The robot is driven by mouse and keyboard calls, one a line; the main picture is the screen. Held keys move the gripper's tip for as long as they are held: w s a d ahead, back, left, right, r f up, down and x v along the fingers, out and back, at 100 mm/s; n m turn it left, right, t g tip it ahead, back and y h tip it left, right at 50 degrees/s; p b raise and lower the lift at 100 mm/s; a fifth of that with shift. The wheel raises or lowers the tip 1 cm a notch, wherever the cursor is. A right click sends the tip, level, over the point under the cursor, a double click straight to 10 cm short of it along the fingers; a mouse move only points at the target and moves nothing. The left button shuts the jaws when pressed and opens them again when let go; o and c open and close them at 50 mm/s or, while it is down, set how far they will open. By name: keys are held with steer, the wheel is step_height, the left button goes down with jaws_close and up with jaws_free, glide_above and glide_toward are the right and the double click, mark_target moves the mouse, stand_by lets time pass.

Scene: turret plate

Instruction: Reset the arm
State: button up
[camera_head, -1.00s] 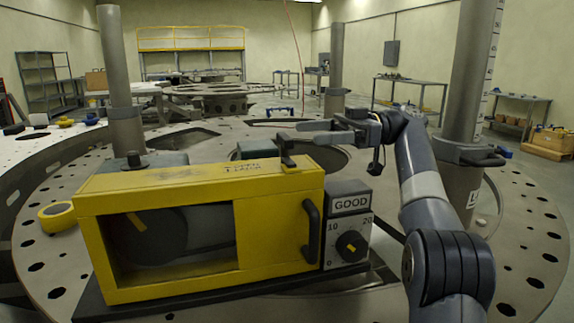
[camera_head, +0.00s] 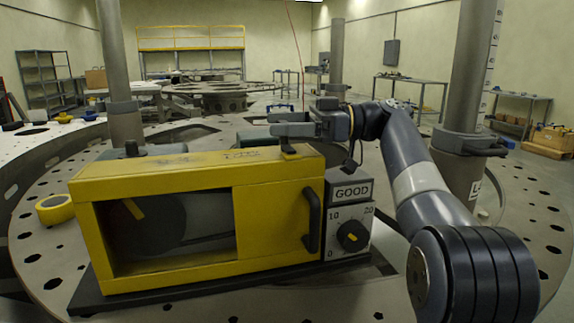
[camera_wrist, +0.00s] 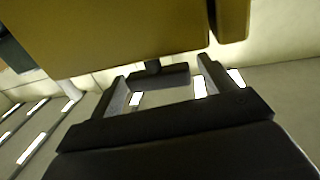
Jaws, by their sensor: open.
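My gripper (camera_head: 271,123) is level above the right end of the yellow box (camera_head: 276,226), with its fingers pointing left. The fingers are apart and nothing is held between them. A black latch piece (camera_head: 290,151) stands on the box top just below the gripper. In the wrist view my gripper (camera_wrist: 161,72) shows its two dark fingers spread, with the yellow box (camera_wrist: 120,35) across the top and a dark piece (camera_wrist: 150,78) beyond the fingers. I cannot tell how large the gap to the latch is.
The box has a black handle (camera_head: 311,220) and, beside it, a dial unit (camera_head: 349,217) marked GOOD. A yellow tape roll (camera_head: 55,209) lies on the round perforated plate (camera_head: 45,255). Grey posts (camera_head: 471,90) rise from the plate at left and right.

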steer(key=m+t+b, duration=0.2)
steer(key=t+b, duration=0.1)
steer(key=m+t+b, duration=0.3)
steer(key=t, duration=0.1)
steer(key=shift+f+h, duration=0.2)
steer(key=shift+h, duration=0.2)
steer(key=m+t+h, duration=0.1)
steer(key=t, duration=0.1)
steer(key=m+t+b, duration=0.1)
steer(key=t, duration=0.1)
steer(key=shift+a+r+m+h, duration=0.1)
steer(key=shift+r+m+h, duration=0.05)
steer(key=shift+m+h, duration=0.2)
steer(key=shift+m+t+h, duration=0.65)
steer(key=shift+t, duration=0.25)
steer(key=shift+r, duration=0.15)
